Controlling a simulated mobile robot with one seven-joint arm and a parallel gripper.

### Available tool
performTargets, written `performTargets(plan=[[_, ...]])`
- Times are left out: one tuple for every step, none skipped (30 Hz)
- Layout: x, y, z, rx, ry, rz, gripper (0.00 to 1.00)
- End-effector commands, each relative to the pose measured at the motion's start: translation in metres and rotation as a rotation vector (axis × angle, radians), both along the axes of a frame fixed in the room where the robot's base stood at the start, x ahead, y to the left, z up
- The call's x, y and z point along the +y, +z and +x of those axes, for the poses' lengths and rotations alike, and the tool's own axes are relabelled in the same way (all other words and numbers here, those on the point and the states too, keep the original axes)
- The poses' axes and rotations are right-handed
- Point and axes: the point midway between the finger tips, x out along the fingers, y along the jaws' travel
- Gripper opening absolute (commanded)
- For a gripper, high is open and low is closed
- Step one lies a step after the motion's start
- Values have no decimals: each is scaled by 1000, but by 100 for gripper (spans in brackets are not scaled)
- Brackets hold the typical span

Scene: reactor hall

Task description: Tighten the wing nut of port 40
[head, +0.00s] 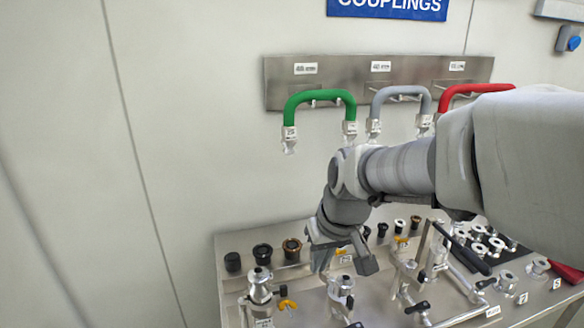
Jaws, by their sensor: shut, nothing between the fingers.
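My gripper (345,262) points down over the metal bench, shut and empty. Just below it stands a metal port fitting (341,291) with a dark handle; I cannot tell whether the gripper touches it. A similar fitting (259,286) stands to the left, with an orange wing-shaped piece (287,304) beside it. Another pipe fitting (408,275) stands to the right. The port labels are too small to read, so I cannot tell which is port 40. Its wing nut cannot be made out; my gripper may hide it.
The bench (228,262) holds black caps (262,252) along its back and several metal rings (480,248) at right. Green (320,96), grey (400,94) and red (465,90) hoses hang on a wall rack (275,82). My arm covers the right side.

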Motion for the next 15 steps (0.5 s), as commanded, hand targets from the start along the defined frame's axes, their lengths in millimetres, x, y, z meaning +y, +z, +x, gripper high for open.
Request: performTargets(plan=[[5, -7, 6, 13, 15, 3, 0], [8, -9, 9, 16, 21, 5, 0], [11, -13, 12, 21, 28, 8, 0], [13, -14, 14, 22, 32, 10, 0], [14, -16, 16, 24, 36, 12, 0], [16, -18, 18, 26, 38, 13, 0], [17, -19, 19, 27, 41, 14, 0], [17, -20, 19, 28, 42, 14, 0], [18, -23, 20, 29, 43, 14, 0], [19, -25, 21, 31, 44, 15, 0], [19, -28, 21, 32, 45, 14, 0], [20, -32, 22, 31, 45, 14, 0], [20, -36, 23, 32, 44, 14, 0], [21, -41, 24, 34, 44, 14, 0], [22, -47, 25, 34, 44, 14, 0]])
